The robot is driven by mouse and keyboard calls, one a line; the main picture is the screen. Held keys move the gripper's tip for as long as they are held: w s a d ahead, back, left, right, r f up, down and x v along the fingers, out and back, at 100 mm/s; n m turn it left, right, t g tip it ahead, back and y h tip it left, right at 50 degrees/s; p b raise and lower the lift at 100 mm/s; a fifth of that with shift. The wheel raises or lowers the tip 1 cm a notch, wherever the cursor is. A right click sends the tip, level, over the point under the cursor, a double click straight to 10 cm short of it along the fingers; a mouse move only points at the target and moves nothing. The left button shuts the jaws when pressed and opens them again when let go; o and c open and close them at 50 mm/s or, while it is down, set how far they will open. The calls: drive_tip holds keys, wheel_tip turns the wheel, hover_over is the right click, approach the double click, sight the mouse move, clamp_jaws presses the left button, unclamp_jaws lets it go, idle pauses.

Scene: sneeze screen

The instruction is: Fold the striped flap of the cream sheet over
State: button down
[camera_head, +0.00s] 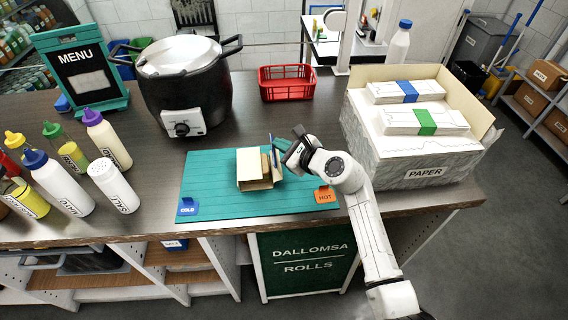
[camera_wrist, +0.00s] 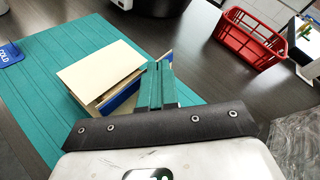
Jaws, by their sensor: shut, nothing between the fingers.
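The cream sheet (camera_head: 250,165) lies on a teal mat, with a flat cream panel raised on top and tan edges below it. In the wrist view its cream panel (camera_wrist: 100,72) fills the middle left. A blue-and-tan part, which may be the striped flap (camera_wrist: 124,98), shows at its right side, partly hidden by my fingers. My gripper (camera_wrist: 160,75) is shut and empty, with its fingertips close beside the right side of the sheet. In the head view my gripper (camera_head: 282,147) is at the sheet's right. I cannot tell whether it touches the flap.
The teal mat (camera_head: 210,195) has a blue COLD tag (camera_head: 187,207) and an orange HOT tag (camera_head: 325,195). A black pot (camera_head: 185,95) and red basket (camera_head: 287,84) stand behind. A paper box (camera_head: 425,160) is at right, several bottles at left.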

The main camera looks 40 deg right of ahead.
drive_tip(key=shift+w+a, duration=0.2)
drive_tip(key=shift+a, duration=0.05)
drive_tip(key=shift+w+a, duration=0.4)
drive_tip(key=shift+a, duration=0.25)
drive_tip(key=shift+w+a+f, duration=0.1)
drive_tip(key=shift+w+a, duration=0.2)
drive_tip(key=shift+a, duration=0.2)
idle(0.5)
drive_tip(key=shift+s+d+r, duration=0.1)
drive_tip(key=shift+d+r, duration=0.05)
drive_tip(key=shift+r, duration=0.5)
drive_tip(key=shift+s+d+r, duration=0.1)
drive_tip(key=shift+d+r, duration=0.05)
drive_tip(key=shift+r, duration=0.45)
wheel_tip(320, 180, up, 7)
